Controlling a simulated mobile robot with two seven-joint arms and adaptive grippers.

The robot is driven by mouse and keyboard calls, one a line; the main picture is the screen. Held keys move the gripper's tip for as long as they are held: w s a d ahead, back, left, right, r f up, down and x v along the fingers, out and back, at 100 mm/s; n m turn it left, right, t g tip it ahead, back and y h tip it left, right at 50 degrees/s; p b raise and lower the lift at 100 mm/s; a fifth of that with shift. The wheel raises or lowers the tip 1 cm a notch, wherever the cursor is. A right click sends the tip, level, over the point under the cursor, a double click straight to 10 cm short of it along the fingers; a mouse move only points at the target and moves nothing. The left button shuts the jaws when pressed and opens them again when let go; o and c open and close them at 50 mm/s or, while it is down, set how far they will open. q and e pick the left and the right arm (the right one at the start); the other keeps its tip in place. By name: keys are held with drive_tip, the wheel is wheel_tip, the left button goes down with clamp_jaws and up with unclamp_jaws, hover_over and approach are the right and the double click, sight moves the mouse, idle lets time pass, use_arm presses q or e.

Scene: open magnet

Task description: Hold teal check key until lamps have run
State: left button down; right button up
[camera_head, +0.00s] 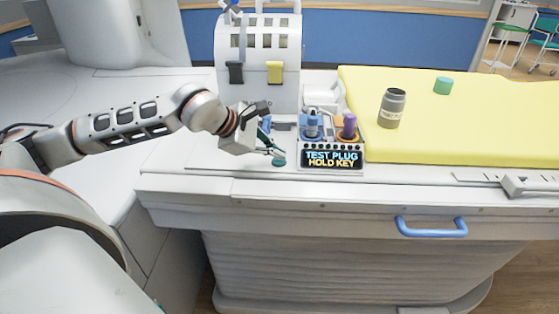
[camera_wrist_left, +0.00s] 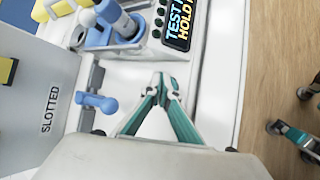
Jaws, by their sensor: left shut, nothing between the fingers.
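The teal check key (camera_head: 279,161) is a small round button on the white bench top, left of the test box (camera_head: 302,163). My left gripper (camera_head: 277,150) is shut and empty, its fingertips pointing down right over the key. Whether they touch or press it I cannot tell. In the left wrist view the closed fingertips (camera_wrist_left: 162,84) hide the key. The box's display (camera_head: 332,158) reads "TEST PLUG HOLD KEY". The lamps (camera_head: 331,146) in a row above it look dark. My right gripper is out of view.
A white rack (camera_head: 257,88) with a black and a yellow tag stands behind. A blue handle-like part (camera_wrist_left: 96,101) lies near the gripper. A yellow pad (camera_head: 450,140) at the right bears a grey jar (camera_head: 391,107) and a green cylinder (camera_head: 443,86). The front bench edge is clear.

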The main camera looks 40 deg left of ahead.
sight(277, 161)
use_arm(q)
drive_tip(key=shift+f+b, duration=0.35)
drive_tip(key=shift+f, duration=0.15)
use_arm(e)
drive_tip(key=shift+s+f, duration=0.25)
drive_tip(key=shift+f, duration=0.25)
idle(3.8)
use_arm(q)
drive_tip(key=shift+r, duration=0.15)
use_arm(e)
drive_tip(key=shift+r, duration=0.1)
use_arm(q)
drive_tip(key=shift+r+p, duration=0.4)
drive_tip(key=shift+r, duration=0.4)
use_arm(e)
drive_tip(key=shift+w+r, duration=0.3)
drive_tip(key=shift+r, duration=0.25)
use_arm(q)
drive_tip(key=shift+r, duration=0.5)
drive_tip(key=shift+r+p, duration=1.3)
drive_tip(key=shift+r, duration=0.8)
drive_tip(key=shift+f, duration=0.1)
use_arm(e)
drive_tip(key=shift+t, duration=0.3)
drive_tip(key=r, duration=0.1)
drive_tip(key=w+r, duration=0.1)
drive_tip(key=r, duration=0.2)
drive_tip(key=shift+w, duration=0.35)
